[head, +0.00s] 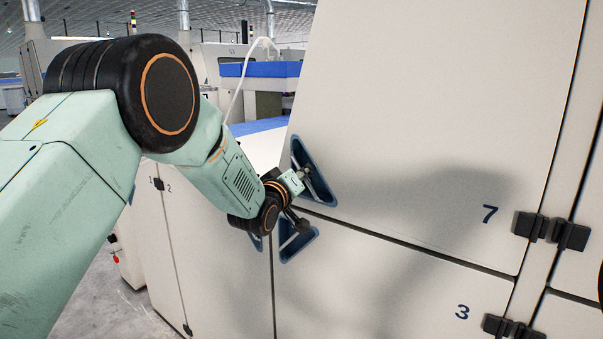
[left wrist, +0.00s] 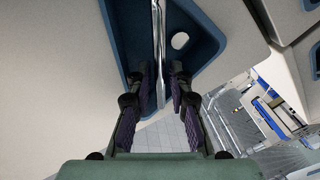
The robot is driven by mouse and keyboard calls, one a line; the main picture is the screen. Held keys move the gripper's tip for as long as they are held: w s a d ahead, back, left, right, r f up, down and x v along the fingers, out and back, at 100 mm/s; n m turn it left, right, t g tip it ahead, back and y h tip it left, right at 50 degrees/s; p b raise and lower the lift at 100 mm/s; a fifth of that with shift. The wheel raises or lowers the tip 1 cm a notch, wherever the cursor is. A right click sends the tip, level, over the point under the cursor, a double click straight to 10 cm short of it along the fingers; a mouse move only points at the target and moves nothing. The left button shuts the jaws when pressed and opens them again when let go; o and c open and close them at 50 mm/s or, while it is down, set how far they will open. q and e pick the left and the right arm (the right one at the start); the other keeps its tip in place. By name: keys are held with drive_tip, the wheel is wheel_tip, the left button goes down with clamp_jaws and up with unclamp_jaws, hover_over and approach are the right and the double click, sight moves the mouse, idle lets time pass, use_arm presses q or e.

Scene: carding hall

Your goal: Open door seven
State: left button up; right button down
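Door seven (head: 420,110) is the large upper cream panel marked 7, and it looks shut. Its dark blue triangular handle recess (head: 322,190) is at its lower left corner. My left gripper (head: 303,177) is at this recess. In the left wrist view, the recess (left wrist: 205,35) lies ahead, and a thin metal handle bar (left wrist: 158,45) runs through it. The two fingers of my left gripper (left wrist: 159,72) stand on either side of the bar, with gaps visible, so the gripper is open around it and not clamped. My right gripper is not in view.
Panel 3 (head: 400,290) lies below door seven, with its own blue recess (head: 297,243). Black hinges (head: 550,231) sit at the door's right edge. Panels marked 1 and 2 (head: 200,230) stand to the left. Grey floor (head: 125,310) is free at lower left.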

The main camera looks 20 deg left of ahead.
use_arm(q)
drive_tip(key=shift+w+d, duration=0.35)
drive_tip(key=shift+w, duration=0.05)
drive_tip(key=shift+a+f, duration=0.1)
drive_tip(key=shift+a, duration=0.45)
drive_tip(key=shift+c, duration=0.8)
drive_tip(key=shift+d, duration=0.35)
clamp_jaws()
drive_tip(key=shift+a, duration=0.1)
